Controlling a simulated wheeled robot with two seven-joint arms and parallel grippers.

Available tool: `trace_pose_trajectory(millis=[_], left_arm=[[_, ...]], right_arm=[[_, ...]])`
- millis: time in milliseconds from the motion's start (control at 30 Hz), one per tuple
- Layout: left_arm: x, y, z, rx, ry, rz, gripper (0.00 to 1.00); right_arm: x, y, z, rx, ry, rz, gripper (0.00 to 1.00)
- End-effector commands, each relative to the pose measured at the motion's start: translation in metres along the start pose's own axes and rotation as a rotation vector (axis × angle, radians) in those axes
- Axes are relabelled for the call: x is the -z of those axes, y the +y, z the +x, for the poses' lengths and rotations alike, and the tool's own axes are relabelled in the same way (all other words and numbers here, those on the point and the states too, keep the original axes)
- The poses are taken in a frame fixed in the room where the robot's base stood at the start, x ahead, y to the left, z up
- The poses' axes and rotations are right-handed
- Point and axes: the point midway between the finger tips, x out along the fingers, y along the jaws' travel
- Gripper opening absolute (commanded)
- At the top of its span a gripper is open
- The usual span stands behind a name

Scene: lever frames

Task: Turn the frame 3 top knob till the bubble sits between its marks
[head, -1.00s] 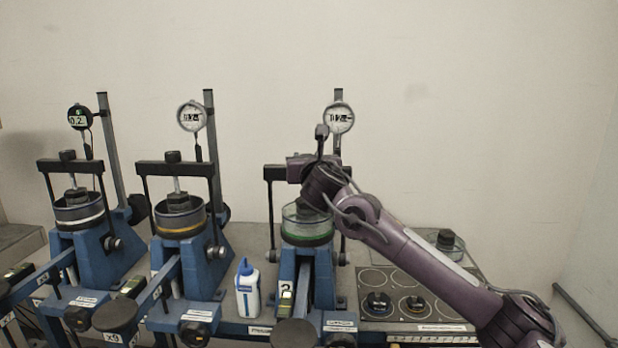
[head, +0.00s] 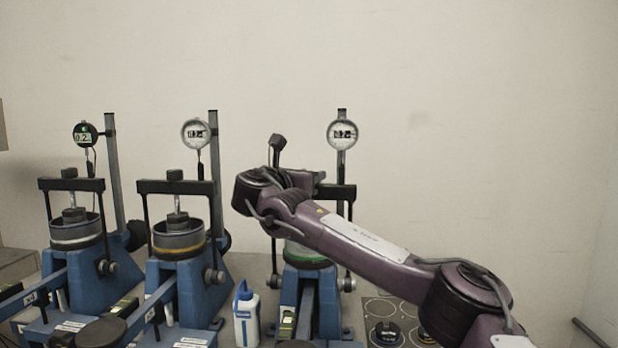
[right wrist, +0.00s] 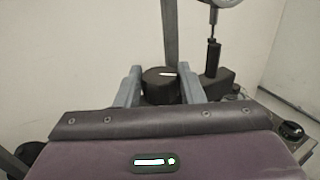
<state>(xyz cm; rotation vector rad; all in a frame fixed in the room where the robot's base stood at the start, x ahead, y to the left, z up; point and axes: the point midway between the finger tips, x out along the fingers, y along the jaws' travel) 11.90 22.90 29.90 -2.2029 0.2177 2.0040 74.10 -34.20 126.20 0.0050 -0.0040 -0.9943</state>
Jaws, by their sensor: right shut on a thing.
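Frame 3 is the rightmost blue lever frame (head: 303,300), with a green-ringed cell (head: 310,258) under its crossbar. Its black top knob (right wrist: 160,76) shows in the right wrist view between my gripper's two grey fingers. My right gripper (right wrist: 160,88) is shut on this knob. In the head view my purple arm hides the knob and the fingers. A small yellow-green level vial (head: 287,322) sits low at the front of frame 3; its bubble is too small to make out. My left gripper is not in view.
A round dial gauge (head: 342,135) stands on a post behind frame 3. Two similar frames stand to the left, one with a yellow-ringed cell (head: 179,246). A white bottle with a blue cap (head: 246,318) stands between frames. Black weights (head: 385,333) lie at the right.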

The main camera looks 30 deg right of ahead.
Motion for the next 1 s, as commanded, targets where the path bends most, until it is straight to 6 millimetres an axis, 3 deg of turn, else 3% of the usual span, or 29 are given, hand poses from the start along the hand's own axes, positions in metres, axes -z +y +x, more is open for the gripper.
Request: trace_pose_trajectory(millis=[467,500,667,1000], left_arm=[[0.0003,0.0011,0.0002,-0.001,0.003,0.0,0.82],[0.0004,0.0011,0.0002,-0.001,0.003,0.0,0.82],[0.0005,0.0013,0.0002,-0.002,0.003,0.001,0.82],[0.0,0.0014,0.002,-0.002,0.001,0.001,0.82]], right_arm=[[0.0014,0.0011,-0.0006,0.014,0.001,-0.004,0.12],[0.0014,0.0011,-0.0006,0.014,0.001,-0.004,0.36],[0.0012,0.0011,-0.0005,0.014,0.001,-0.003,0.57],[0.0013,0.0015,-0.0049,0.012,0.0,-0.001,0.57]])
